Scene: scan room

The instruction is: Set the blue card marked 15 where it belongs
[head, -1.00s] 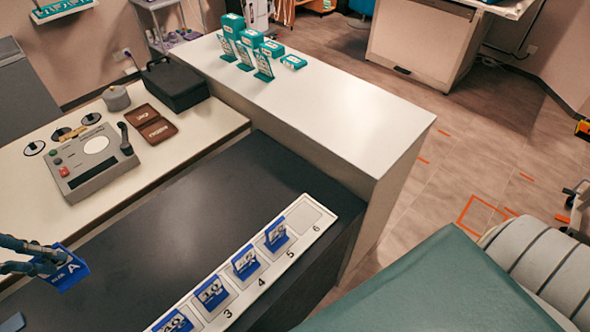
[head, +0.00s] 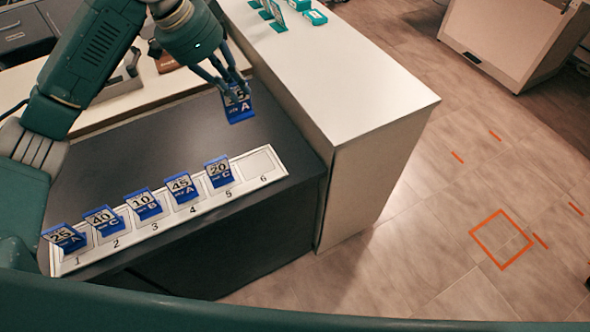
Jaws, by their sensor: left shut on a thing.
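My left gripper (head: 231,88) is shut on a blue card (head: 239,110). The card hangs above the dark counter; its number is partly hidden by the fingers, but a 5 and an A show. A white strip (head: 170,222) with numbered places 1 to 6 lies along the counter's front edge. Blue cards stand on places 1 to 5: 25 A (head: 66,238), 40 C (head: 102,220), 10 B (head: 143,203), 45 A (head: 182,187) and 20 C (head: 218,171). Place 6 (head: 257,163) is empty. The held card is behind place 6, slightly to its left. My right gripper is out of view.
The dark counter (head: 180,150) is clear behind the strip. The floor to the right has orange marks (head: 501,239).

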